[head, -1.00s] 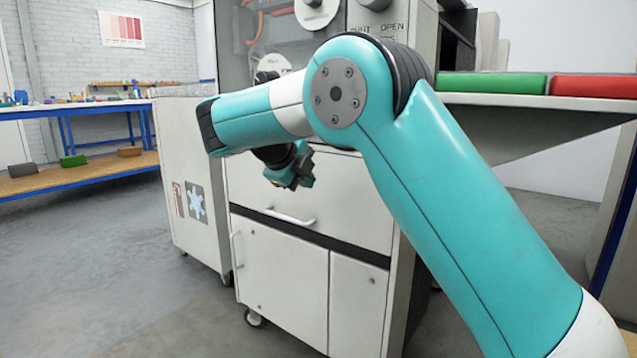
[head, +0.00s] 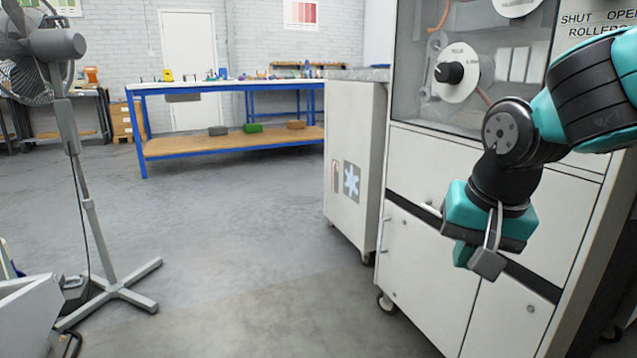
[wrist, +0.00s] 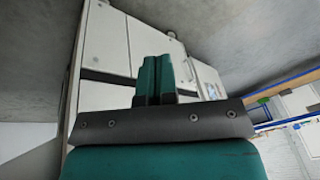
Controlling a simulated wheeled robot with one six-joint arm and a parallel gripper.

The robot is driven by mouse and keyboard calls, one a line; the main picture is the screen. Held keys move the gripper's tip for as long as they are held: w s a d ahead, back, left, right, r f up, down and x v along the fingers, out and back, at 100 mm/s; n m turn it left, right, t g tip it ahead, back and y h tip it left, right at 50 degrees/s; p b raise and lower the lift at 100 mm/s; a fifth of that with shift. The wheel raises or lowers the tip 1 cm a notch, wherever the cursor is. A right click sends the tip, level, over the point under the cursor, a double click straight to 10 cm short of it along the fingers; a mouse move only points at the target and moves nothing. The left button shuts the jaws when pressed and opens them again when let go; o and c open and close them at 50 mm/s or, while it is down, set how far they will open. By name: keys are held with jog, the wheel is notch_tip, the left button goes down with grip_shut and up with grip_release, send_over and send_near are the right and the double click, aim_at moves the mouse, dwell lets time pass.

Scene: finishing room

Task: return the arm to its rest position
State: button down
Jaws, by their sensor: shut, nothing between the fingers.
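My gripper (head: 478,262) hangs at the right of the head view, pointing down in front of the white cabinet (head: 425,280). Part of my teal arm shows above it at the right edge. In the wrist view my gripper's two teal fingers (wrist: 155,75) are together with nothing between them. The cabinet also shows in the wrist view (wrist: 107,45), beyond the fingers. I cannot see the gripper touching anything.
A machine with a dial (head: 456,72) tops the cabinet. A grey unit (head: 352,150) stands beside it. A blue-framed workbench (head: 225,88) stands at the back, and a fan on a stand (head: 85,190) at the left. The floor between is clear.

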jog(key=s+a+n+g+y+p, duration=0.1)
jog(key=s+a+n+g+y, duration=0.15)
jog(key=s+n, duration=0.45)
jog(key=s+a+n+g+y+p, duration=0.1)
jog(key=s+a+n, duration=0.25)
jog(key=s, duration=0.65)
notch_tip(320, 180, up, 36)
jog(key=p, duration=3.6)
jog(key=shift+w+d+p, duration=0.3)
jog(key=shift+d, duration=0.15)
